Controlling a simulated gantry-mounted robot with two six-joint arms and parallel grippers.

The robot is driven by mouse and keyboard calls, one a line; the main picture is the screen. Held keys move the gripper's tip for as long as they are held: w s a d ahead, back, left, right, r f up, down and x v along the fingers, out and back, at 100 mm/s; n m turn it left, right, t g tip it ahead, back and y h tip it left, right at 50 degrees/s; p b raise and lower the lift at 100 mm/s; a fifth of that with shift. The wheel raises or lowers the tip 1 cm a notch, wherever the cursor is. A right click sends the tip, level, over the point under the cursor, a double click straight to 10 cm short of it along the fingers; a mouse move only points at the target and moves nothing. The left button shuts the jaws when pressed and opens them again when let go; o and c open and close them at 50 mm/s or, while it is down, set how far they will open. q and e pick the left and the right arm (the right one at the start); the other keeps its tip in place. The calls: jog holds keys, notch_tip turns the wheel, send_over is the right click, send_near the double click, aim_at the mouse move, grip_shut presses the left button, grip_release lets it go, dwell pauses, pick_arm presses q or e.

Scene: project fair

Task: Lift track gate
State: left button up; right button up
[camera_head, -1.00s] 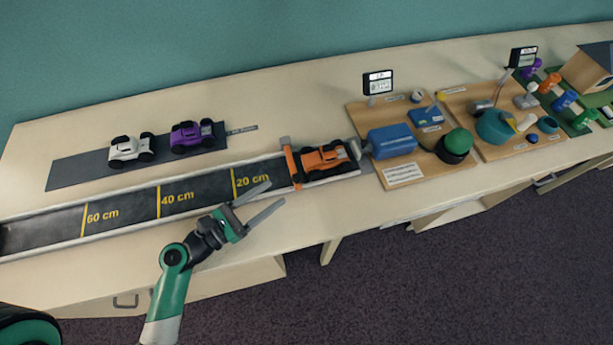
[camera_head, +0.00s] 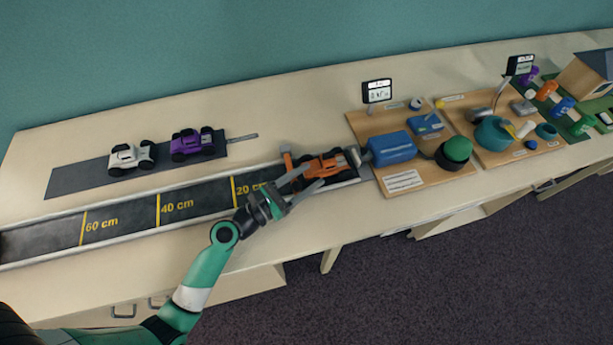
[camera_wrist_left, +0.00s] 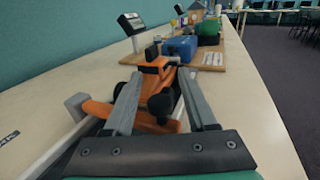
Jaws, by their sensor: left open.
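In the left wrist view the open fingers (camera_wrist_left: 160,76) frame the orange car (camera_wrist_left: 153,74). I cannot tell whether a finger touches the gate. My right gripper is out of view.
A white car (camera_head: 130,157) and a purple car (camera_head: 190,145) stand on a grey strip (camera_head: 70,179) behind the track. A wooden board (camera_head: 372,122) with a blue box (camera_head: 391,148) and a display lies beyond the track's right end. The table front is clear.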

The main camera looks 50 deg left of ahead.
pick_arm(q)
grip_shut()
dwell(1.3)
